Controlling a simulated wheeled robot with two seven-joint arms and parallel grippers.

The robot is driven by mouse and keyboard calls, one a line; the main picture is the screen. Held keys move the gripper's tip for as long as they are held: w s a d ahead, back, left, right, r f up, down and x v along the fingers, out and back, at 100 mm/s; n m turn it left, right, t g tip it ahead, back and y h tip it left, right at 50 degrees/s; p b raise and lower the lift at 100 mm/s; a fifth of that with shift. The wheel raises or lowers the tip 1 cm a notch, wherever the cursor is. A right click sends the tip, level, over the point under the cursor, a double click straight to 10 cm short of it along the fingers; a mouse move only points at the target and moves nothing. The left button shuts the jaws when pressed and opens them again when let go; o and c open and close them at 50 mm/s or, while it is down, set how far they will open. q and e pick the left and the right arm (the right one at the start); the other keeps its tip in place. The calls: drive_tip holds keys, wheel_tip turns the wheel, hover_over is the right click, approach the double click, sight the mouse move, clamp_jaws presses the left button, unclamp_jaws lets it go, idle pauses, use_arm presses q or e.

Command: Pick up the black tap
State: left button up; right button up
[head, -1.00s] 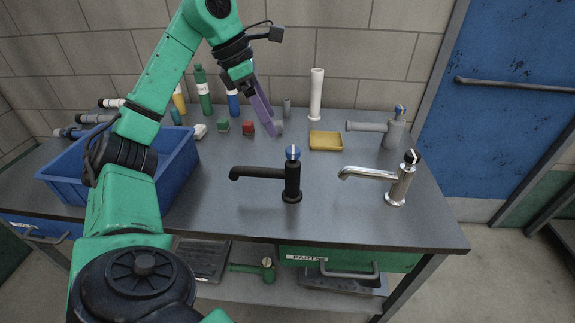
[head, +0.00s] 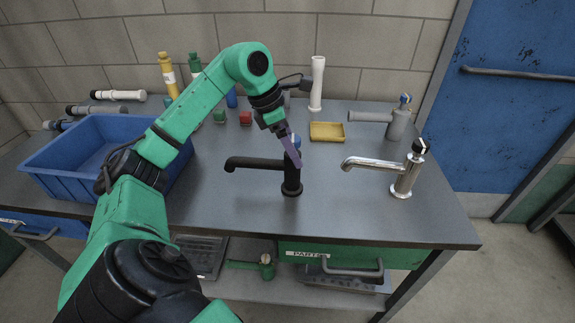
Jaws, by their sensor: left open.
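The black tap (head: 291,184) stands upright on the grey bench top, its spout pointing left and a blue cap on top. My left gripper (head: 294,160) is open, with its purple fingers pointing down at the upper part of the tap's body. The fingers overlap the tap in the head view and partly hide its upper body and cap; I cannot tell whether they touch it. My right gripper is not in view.
A chrome tap (head: 405,178) stands to the right, and a grey tap (head: 397,124) behind it. A yellow dish (head: 327,131) and a white pipe (head: 317,85) are at the back. A blue crate (head: 75,191) stands left. The bench front is clear.

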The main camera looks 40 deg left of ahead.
use_arm(q)
drive_tip(key=shift+w, duration=0.1)
drive_tip(key=shift+a, duration=0.1)
clamp_jaws()
